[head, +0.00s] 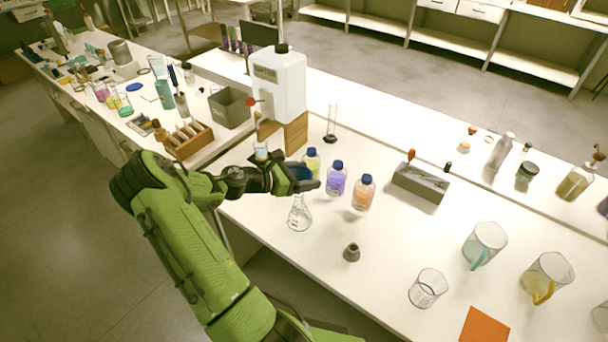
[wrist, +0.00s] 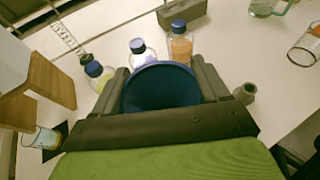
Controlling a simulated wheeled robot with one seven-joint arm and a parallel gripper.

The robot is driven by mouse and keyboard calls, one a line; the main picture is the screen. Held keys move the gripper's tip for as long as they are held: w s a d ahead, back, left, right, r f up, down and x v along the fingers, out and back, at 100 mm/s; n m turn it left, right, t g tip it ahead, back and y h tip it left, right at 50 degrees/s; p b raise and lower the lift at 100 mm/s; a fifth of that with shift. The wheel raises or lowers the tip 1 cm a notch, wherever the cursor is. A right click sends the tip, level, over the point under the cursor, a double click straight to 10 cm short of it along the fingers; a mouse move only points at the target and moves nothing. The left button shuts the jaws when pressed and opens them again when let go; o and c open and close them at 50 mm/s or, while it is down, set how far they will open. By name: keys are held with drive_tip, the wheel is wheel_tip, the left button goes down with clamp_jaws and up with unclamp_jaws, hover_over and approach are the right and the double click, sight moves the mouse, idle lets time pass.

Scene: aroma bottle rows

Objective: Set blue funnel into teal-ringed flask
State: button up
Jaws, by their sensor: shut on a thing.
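My gripper (head: 306,182) is shut on the blue funnel (wrist: 160,90), whose wide mouth sits between the two fingers in the wrist view. The funnel (head: 299,173) is partly covered by the gripper in the head view. A clear conical flask (head: 299,216) stands upright on the bench, just below the gripper in the head view. Its neck top meets the gripper's outline, and I cannot make out a teal ring on it. The funnel's stem is hidden, so I cannot tell whether it is in the flask's neck. The flask is hidden in the wrist view.
Bottles with blue caps, yellow (head: 312,161), purple (head: 336,180) and orange (head: 363,193), stand close behind the gripper. A small grey stopper-like piece (head: 351,253) stands right of the flask. A grey block (head: 420,184) and glass beaker (head: 427,288) are farther right. Bench between is clear.

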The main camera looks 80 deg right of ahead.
drive_tip(key=shift+f+b, duration=0.35)
drive_tip(key=shift+f, duration=1.15)
drive_tip(key=o, duration=1)
drive_tip(key=shift+o, duration=0.2)
drive_tip(key=shift+w+r, duration=0.1)
drive_tip(key=p+v, duration=0.2)
drive_tip(key=v, duration=1.3)
drive_tip(key=shift+w+a, duration=0.2)
drive_tip(key=shift+w, duration=0.05)
drive_tip(key=shift+r, duration=0.1)
